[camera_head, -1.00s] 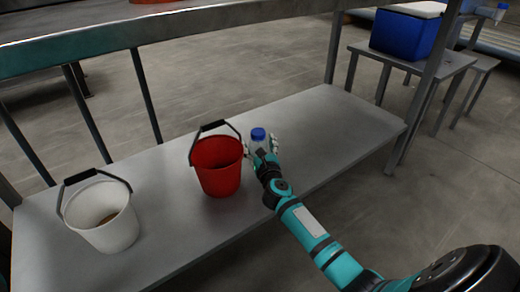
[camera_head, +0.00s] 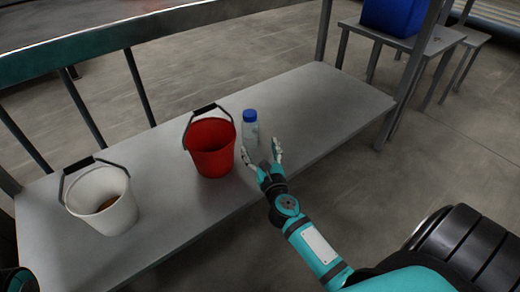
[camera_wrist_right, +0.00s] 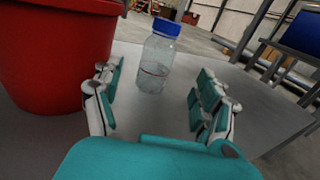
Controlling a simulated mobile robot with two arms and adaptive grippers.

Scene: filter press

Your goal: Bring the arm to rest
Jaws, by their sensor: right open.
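My right gripper (camera_head: 261,156) is open and empty at the front edge of the grey bench. Its two fingers spread on either side in the right wrist view (camera_wrist_right: 163,108). A clear bottle with a blue cap (camera_head: 250,130) stands upright on the bench just beyond the fingertips, apart from them. The bottle also shows in the right wrist view (camera_wrist_right: 154,62), between the fingers and farther off. My right arm reaches in from the lower right. My left gripper does not show; only a small dark and teal part is at the lower left corner.
A red bucket (camera_head: 212,150) stands close left of the bottle. A white bucket (camera_head: 103,203) with brown contents stands farther left on the bench (camera_head: 310,110). A metal rail (camera_head: 120,38) crosses behind. A blue box (camera_head: 390,17) sits on a side table. The bench's right part is clear.

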